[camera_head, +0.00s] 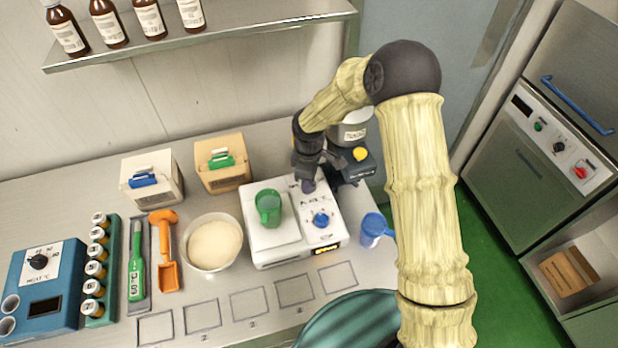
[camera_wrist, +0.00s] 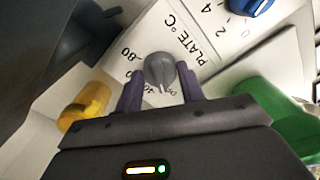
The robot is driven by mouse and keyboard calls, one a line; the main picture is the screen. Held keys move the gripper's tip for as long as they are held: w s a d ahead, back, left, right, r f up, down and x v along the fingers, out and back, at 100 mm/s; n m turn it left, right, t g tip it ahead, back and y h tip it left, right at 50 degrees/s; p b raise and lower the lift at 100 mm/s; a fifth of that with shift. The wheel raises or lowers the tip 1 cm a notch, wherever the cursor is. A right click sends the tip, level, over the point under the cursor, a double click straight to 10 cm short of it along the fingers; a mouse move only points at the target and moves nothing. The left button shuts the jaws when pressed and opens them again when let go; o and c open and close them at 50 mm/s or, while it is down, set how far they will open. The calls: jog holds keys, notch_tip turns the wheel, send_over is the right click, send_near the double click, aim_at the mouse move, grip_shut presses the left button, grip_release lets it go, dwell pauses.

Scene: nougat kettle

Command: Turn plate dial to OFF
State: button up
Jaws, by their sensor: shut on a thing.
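The plate dial (camera_wrist: 159,70) is a round grey knob on a white panel with "PLATE °C" printed beside it, in the wrist view. Its pale pointer mark faces the bottom of the picture, towards small numbers partly hidden by my gripper; the exact setting cannot be read. My gripper (camera_wrist: 160,88) has a finger on each side of the dial and is shut on it. In the head view my gripper (camera_head: 308,184) is at the back right of the white hot plate unit (camera_head: 262,242), and mostly hides the dial.
A green mug (camera_head: 268,207) stands on the unit, left of my gripper. A blue dial (camera_head: 320,219) is in front. A dark device with a yellow knob (camera_head: 360,154) is close on the right. A blue cup (camera_head: 373,230) and a white bowl (camera_head: 213,243) flank the unit.

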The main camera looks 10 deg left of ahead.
jog(key=shift+w+r+n, duration=0.1)
jog(key=shift+n, duration=0.7)
jog(key=o, duration=1)
jog(key=shift+c, duration=0.2)
notch_tip(320, 180, up, 17)
jog(key=b, duration=0.3)
jog(key=shift+r, duration=0.15)
